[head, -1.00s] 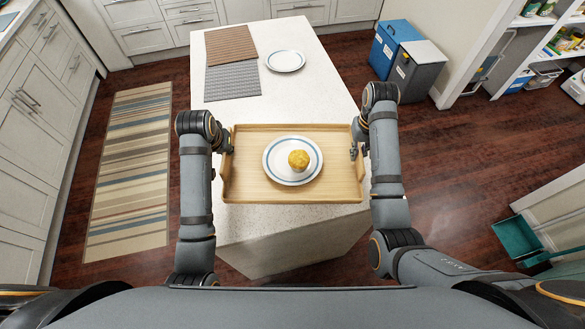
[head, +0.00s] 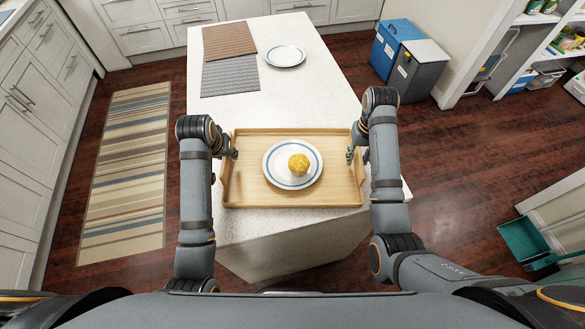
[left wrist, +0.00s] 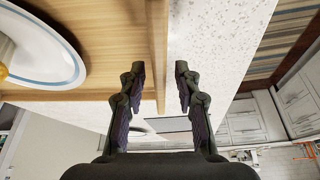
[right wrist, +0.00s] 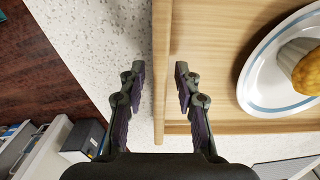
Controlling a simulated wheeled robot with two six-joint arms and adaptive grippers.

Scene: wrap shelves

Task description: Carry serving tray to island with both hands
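The wooden serving tray (head: 240,195) sits level on the near end of the white island (head: 300,95). On it is a white plate with a blue rim (head: 272,178) carrying a yellow-topped muffin (head: 299,163). My left gripper (head: 230,152) is at the tray's left side; in the left wrist view its fingers (left wrist: 158,70) are spread, one on each side of the tray wall (left wrist: 157,40). My right gripper (head: 352,154) is at the right side; in the right wrist view its fingers (right wrist: 158,70) are likewise spread around the tray wall (right wrist: 161,45).
A brown mat (head: 229,41), a grey mat (head: 229,76) and an empty plate (head: 285,56) lie on the island's far part. Blue and grey bins (head: 415,70) stand right of it. A striped rug (head: 125,170) lies on the left floor.

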